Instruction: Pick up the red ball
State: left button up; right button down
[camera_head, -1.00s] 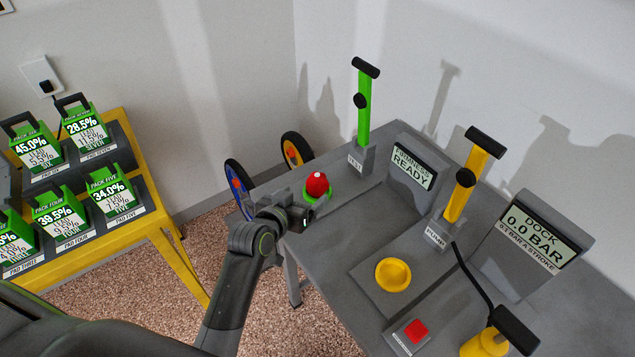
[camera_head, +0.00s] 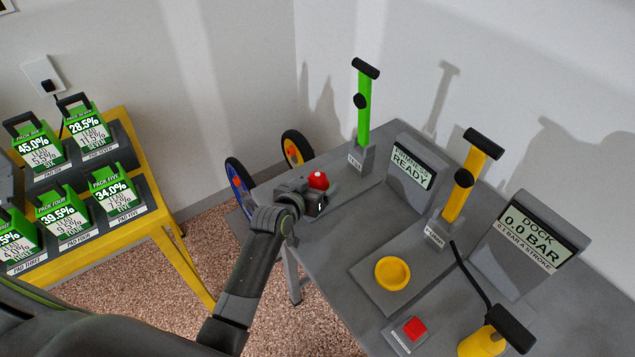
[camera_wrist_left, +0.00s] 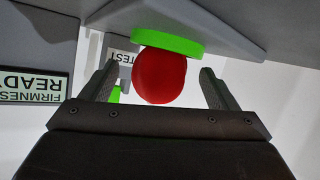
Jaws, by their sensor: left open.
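In the left wrist view the red ball (camera_wrist_left: 161,77) lies between the two fingers, against a green ring (camera_wrist_left: 167,41). My left gripper (camera_head: 318,192) is at the ball, and its jaws are open. In the left wrist view the left gripper (camera_wrist_left: 158,88) has a finger on each side of the ball, with a gap to each. In the head view my gripper hides the green ring and the ball's lower part. My right gripper is not in view.
A yellow pump (camera_head: 462,185), yellow ring (camera_head: 393,273) and red button (camera_head: 415,328) are to the right. Two wheels (camera_head: 293,150) stand at the bench's left edge. A yellow rack (camera_head: 160,215) is at left.

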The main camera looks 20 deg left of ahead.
pick_arm(q)
jog(key=c, duration=1.1)
